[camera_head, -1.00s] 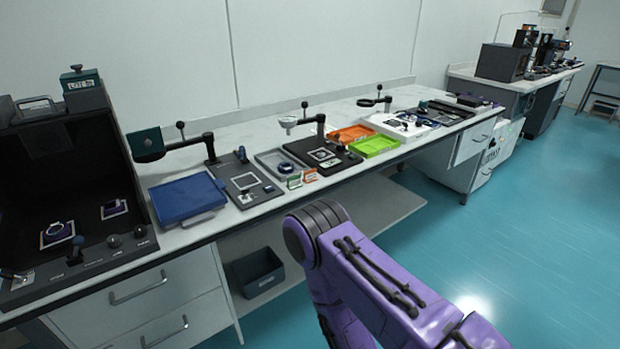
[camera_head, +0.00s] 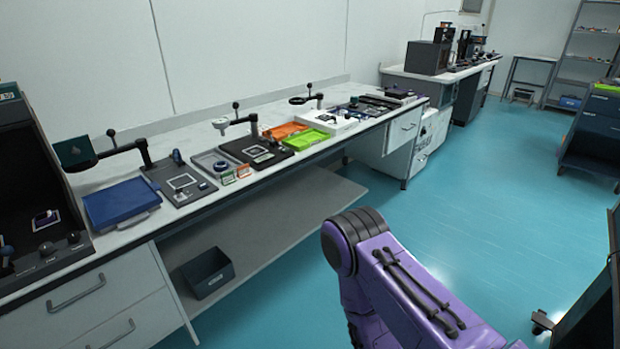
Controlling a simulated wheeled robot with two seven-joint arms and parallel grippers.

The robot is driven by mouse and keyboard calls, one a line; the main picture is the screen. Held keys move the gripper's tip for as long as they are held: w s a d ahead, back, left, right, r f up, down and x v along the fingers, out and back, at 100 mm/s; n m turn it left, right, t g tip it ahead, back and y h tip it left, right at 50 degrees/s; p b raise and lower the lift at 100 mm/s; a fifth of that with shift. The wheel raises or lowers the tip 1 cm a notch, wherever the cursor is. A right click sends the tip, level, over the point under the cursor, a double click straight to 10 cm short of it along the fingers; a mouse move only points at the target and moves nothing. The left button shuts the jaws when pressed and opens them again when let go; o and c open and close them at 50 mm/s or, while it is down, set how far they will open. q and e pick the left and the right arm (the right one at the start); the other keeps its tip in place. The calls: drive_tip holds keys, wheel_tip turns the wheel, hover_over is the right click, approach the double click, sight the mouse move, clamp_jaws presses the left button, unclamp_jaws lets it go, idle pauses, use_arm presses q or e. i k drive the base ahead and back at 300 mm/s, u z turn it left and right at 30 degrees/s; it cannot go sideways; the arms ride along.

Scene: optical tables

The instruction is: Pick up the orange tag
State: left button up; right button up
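A small orange tag (camera_head: 243,171) stands near the front edge of the long table (camera_head: 190,212), just right of a small green tag (camera_head: 227,177). Both are in front of a grey tray (camera_head: 207,162) and a dark board (camera_head: 257,153). The tags are small in this view and their print is not readable. My purple right arm reaches in from the bottom right, in front of the table and well short of the tags. Neither of my grippers shows.
A blue tray (camera_head: 122,203) lies left of the boards. An orange tray (camera_head: 284,131) and a green tray (camera_head: 306,139) lie to the right. Magnifier arms overhang the table. A dark bin (camera_head: 208,272) sits on the lower shelf. The teal floor (camera_head: 480,190) is open at right.

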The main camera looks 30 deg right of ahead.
sight(243, 170)
drive_tip(key=z, duration=1.55)
drive_tip(key=i, duration=1.65)
drive_tip(key=u, duration=0.8)
